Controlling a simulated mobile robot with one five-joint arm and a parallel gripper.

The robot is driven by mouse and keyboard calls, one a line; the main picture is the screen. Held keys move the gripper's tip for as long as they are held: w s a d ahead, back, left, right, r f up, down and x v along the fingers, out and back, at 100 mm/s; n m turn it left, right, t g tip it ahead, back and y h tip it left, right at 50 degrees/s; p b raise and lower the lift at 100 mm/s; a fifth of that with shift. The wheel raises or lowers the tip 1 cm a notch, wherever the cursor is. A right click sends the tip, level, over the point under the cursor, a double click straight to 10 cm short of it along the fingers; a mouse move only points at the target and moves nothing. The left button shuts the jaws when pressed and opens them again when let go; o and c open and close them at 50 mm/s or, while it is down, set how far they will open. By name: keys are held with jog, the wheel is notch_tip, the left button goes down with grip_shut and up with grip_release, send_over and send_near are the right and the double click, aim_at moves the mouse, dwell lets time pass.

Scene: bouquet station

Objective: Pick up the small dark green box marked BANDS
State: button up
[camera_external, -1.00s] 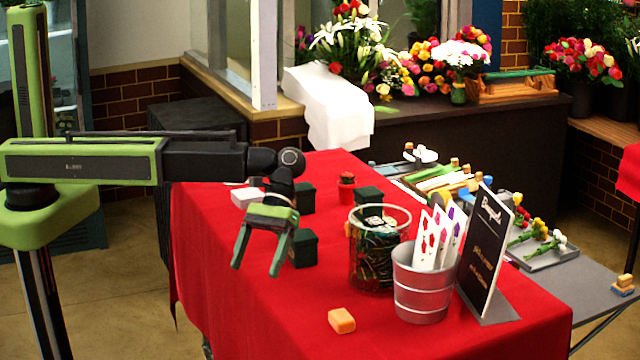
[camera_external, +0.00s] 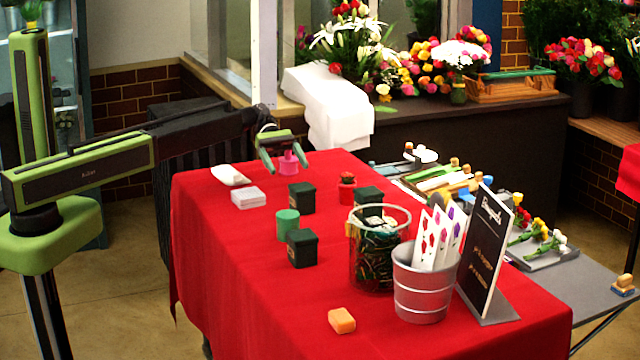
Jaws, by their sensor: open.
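Several small dark green boxes stand upright on the red table: one in the middle left (camera_external: 301,198), one nearer the front (camera_external: 302,248), and one farther right (camera_external: 369,200) behind the glass jar. Their markings are too small to read, so I cannot tell which says BANDS. My gripper (camera_external: 286,168) is open, its fingers pointing down near the table's back edge, behind the boxes and apart from them. A pink cylinder (camera_external: 288,163) shows between its fingers; I cannot tell whether they touch it.
A green cylinder (camera_external: 288,222) stands close between two boxes. The table's front left is clear.

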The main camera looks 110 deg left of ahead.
jog(key=b, duration=0.3)
send_near(307, 200)
jog(key=x, duration=0.4)
jog(key=shift+a+f, duration=0.15)
jog(key=shift+f, duration=0.15)
jog(key=shift+w+d, duration=0.2)
jog(key=shift+w, duration=0.05)
jog(key=b+x, duration=0.2)
jog(key=x, duration=0.3)
jog(key=shift+d, duration=0.25)
jog(key=shift+r, duration=0.1)
jog(key=c, duration=1.6)
